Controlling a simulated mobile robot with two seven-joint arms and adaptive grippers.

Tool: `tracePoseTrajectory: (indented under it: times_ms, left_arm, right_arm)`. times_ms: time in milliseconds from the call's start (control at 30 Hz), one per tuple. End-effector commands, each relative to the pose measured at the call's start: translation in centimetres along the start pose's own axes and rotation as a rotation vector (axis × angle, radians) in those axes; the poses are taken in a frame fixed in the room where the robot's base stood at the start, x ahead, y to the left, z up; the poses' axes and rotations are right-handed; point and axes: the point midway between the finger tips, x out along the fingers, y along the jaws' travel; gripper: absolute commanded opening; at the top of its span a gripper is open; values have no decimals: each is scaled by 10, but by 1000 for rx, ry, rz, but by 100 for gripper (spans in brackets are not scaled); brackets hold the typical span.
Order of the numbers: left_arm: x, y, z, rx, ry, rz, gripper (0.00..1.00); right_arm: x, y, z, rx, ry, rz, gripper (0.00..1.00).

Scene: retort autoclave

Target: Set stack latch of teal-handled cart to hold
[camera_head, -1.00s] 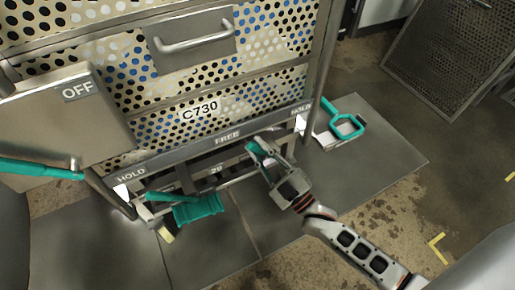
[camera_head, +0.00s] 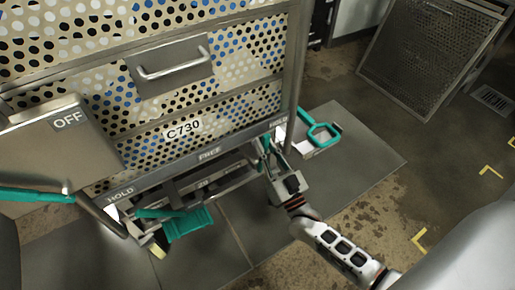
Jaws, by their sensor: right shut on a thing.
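The cart (camera_head: 150,182) is a perforated cage marked C730, with a rail along its lower edge. The rail carries a HOLD label (camera_head: 121,193) at the left, a FREE label (camera_head: 209,154) mid-rail and another HOLD label (camera_head: 279,122) at the right. My right gripper (camera_head: 267,151) is shut on a slim teal latch lever (camera_head: 266,142), just below and left of the right HOLD label. Its fingers hide part of the lever. A wide teal handle or pedal (camera_head: 188,224) sits low at the front left. My left gripper is not in view.
A grey OFF plate (camera_head: 60,140) with a teal bar (camera_head: 35,195) juts out at the left. A teal loop handle (camera_head: 322,132) lies beyond the cart's right corner. A perforated panel (camera_head: 430,55) leans at the upper right.

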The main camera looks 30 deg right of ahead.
Motion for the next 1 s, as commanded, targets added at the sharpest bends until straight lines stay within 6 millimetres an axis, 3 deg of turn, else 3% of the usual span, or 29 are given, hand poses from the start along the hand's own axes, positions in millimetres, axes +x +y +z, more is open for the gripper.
tracePoseTrajectory:
  times_ms: [167, 500, 1000]
  left_arm:
    - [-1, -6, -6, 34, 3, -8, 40]
    - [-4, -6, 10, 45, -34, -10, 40]
    - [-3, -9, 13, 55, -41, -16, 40]
  right_arm:
    - [1, 19, -1, 153, 3, 66, 0]
    - [-3, 46, 8, 389, 2, 164, 0]
    - [-8, 60, 16, 523, -1, 220, 0]
